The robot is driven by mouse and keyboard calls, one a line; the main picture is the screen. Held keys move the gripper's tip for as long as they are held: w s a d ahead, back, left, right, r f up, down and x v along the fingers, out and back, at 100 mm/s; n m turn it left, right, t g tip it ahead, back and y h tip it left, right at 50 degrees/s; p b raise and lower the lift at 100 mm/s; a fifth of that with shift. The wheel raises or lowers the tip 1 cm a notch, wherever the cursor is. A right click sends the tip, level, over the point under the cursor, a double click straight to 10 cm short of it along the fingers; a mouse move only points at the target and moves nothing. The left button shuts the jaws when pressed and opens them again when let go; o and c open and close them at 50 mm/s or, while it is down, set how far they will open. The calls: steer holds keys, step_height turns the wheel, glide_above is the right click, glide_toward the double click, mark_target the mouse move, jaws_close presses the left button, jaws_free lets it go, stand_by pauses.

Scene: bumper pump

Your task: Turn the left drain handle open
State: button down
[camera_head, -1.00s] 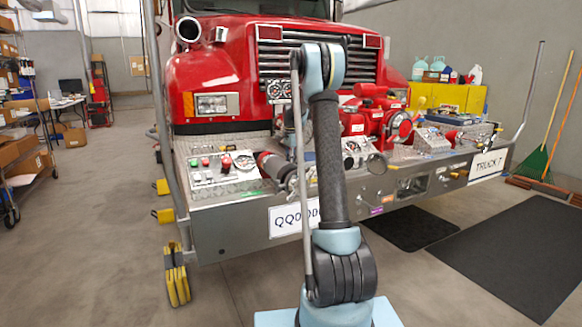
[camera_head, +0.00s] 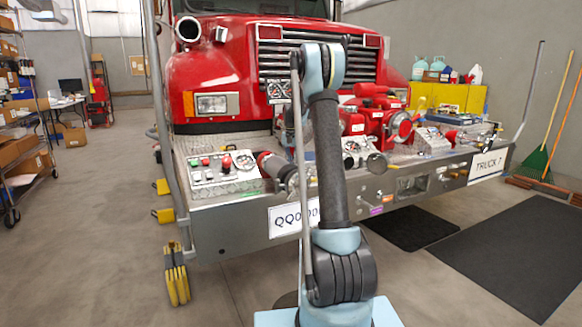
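The truck's front bumper (camera_head: 240,225) carries the pump and its fittings. Small knobs or handles sit on its front face just right of my arm, near a purple tag (camera_head: 376,210) and an orange tag (camera_head: 388,198). I cannot tell which of them is the left drain handle, or whether it is open; it may be hidden behind my arm. My arm stands upright across the middle of the view. My gripper cannot be made out; it is not clearly visible past the arm links.
A control panel (camera_head: 222,168) is on the left of the bumper. The red pump (camera_head: 380,118) is behind my arm. A grey upright pole (camera_head: 530,90) rises at the bumper's right end. Dark mats (camera_head: 510,255) lie on the right floor.

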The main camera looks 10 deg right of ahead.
steer(key=n, duration=0.4)
steer(key=shift+n, duration=0.4)
steer(key=n, duration=0.4)
steer(key=shift+n, duration=0.3)
steer(key=c, duration=1.7)
jaws_free()
steer(key=shift+r, duration=0.15)
step_height(320, 180, up, 12)
steer(key=shift+w+f, duration=0.1)
steer(key=shift+f, duration=0.05)
